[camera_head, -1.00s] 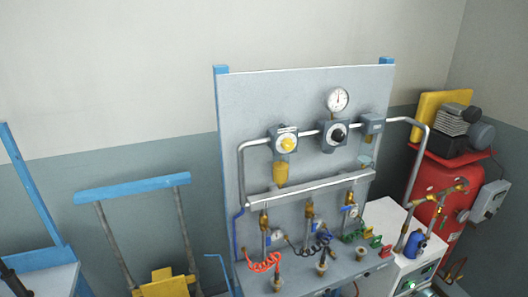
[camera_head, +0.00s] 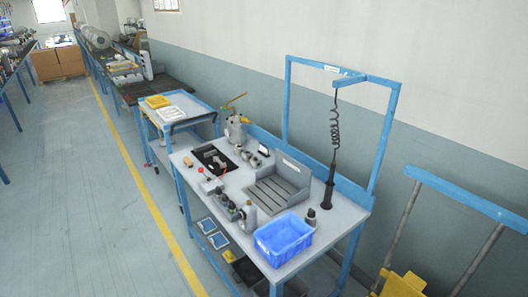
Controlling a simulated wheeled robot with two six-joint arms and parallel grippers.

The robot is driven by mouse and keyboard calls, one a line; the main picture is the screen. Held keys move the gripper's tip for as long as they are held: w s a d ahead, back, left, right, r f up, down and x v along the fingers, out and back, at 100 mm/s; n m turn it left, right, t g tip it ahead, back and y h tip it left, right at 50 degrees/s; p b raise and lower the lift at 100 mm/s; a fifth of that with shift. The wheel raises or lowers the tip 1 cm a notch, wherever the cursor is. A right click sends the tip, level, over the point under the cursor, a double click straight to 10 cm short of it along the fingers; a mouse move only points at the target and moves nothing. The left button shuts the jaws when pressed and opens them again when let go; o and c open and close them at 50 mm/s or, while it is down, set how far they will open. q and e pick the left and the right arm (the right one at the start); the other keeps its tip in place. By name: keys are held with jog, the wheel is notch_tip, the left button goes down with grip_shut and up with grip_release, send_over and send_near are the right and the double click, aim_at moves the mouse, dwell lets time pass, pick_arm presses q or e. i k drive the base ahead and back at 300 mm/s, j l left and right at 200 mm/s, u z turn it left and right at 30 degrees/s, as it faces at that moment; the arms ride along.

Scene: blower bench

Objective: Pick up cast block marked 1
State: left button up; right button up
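I cannot make out a cast block marked 1 in the head view. Several small grey metal parts (camera_head: 249,155) lie on the workbench (camera_head: 232,190), too small for any marking to be read. A grey slotted fixture (camera_head: 277,190) stands at the bench's right side. Neither of my grippers is in view.
A blue bin (camera_head: 284,238) sits at the bench's near corner. A black tool (camera_head: 328,190) hangs on a coiled cord from the blue frame (camera_head: 288,95). A cart with a yellow tray (camera_head: 158,101) stands beyond. The floor (camera_head: 80,210) left of the yellow line is clear.

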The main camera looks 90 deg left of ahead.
aim_at(239, 148)
jog(key=u, duration=4.2)
jog(key=i+j, duration=0.1)
jog(key=i, duration=2.65)
jog(key=i+j, duration=0.1)
jog(key=i, duration=2.6)
jog(key=j+u, duration=0.05)
jog(key=j, duration=0.05)
